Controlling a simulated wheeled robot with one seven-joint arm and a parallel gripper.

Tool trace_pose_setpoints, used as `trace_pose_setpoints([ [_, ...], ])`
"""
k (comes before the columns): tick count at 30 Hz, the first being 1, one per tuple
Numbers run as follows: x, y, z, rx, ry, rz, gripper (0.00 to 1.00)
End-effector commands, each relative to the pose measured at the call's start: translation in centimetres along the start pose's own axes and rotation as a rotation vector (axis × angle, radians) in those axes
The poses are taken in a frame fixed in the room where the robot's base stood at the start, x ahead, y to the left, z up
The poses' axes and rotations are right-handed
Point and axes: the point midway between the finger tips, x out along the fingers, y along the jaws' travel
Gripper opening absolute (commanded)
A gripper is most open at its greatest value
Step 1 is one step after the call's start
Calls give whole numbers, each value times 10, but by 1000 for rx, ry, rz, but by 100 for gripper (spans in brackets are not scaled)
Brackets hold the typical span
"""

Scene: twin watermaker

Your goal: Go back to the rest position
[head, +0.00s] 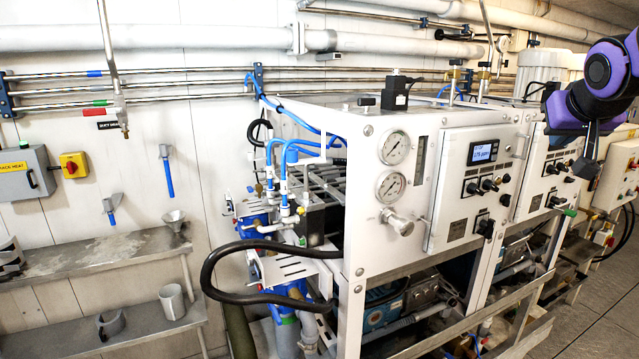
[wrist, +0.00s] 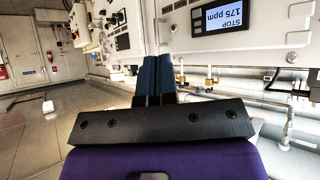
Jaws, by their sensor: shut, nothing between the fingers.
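My gripper (wrist: 157,80) shows in the wrist view with its two dark blue fingers side by side, shut and empty. In the head view my purple and black arm is at the upper right, in front of the right part of the watermaker (head: 392,270). The gripper end there is dark and small, so its fingers are hard to make out. The fingers look apart from the panel.
The white watermaker has two gauges (head: 391,187), a control panel (head: 470,190) and a black hose (head: 215,262) looping out at its left. Steel shelves (head: 90,262) hold a grey cup (head: 172,302). Pipes run along the wall. Open floor (head: 600,325) lies at the lower right.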

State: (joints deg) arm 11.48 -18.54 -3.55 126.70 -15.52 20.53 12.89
Motion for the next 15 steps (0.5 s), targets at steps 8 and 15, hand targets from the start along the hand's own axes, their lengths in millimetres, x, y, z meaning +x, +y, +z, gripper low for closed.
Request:
trace_pose_setpoints([
  [8, -83, -46, 114, -91, -227, -123, 0],
  [15, -129, -63, 196, -176, -382, -220, 0],
])
